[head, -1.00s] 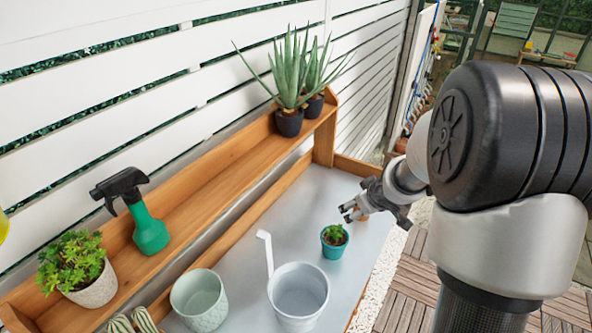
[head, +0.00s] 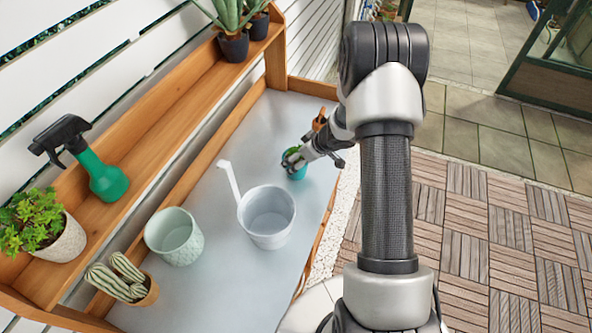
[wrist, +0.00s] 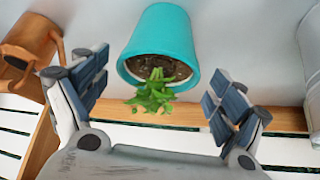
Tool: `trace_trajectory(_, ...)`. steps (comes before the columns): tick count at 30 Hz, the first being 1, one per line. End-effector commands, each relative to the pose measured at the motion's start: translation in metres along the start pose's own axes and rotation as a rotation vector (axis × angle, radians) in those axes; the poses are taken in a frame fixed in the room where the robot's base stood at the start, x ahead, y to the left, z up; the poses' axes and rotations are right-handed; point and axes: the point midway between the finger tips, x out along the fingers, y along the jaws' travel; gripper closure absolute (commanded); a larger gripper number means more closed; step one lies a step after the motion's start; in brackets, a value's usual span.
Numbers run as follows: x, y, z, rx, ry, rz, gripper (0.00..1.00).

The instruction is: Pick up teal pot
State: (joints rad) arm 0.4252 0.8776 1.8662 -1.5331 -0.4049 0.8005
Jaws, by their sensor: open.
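The teal pot (head: 299,173) stands on the grey bench top near its right edge, a small green plant in it. In the head view my gripper (head: 292,160) is right at the pot and partly covers it. In the wrist view the teal pot (wrist: 161,40) shows beyond and between the open fingers, its soil and green plant facing the camera. My gripper (wrist: 160,105) is open, with a finger on each side of the plant. I see no finger closed on the pot.
A grey metal bucket (head: 267,214) with an upright handle, a pale green pot (head: 173,236) and a cactus pot (head: 143,290) stand on the bench. A terracotta item (head: 319,122) is close to my gripper. A wooden shelf (head: 160,135) holds a green spray bottle (head: 103,178) and plants.

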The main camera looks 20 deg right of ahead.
Motion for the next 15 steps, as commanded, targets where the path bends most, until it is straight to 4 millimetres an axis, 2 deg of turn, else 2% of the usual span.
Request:
trace_trajectory(1, 0.011, 0.000, 0.001, -0.001, 0.000, 0.000, 0.11)
trace_trajectory(3, 0.018, 0.000, 0.001, 0.000, 0.000, 0.001, 0.11)
trace_trajectory(10, 0.033, 0.000, 0.000, 0.000, 0.000, 0.001, 0.11)
trace_trajectory(15, 0.061, 0.001, 0.001, 0.000, 0.000, 0.000, 0.11)
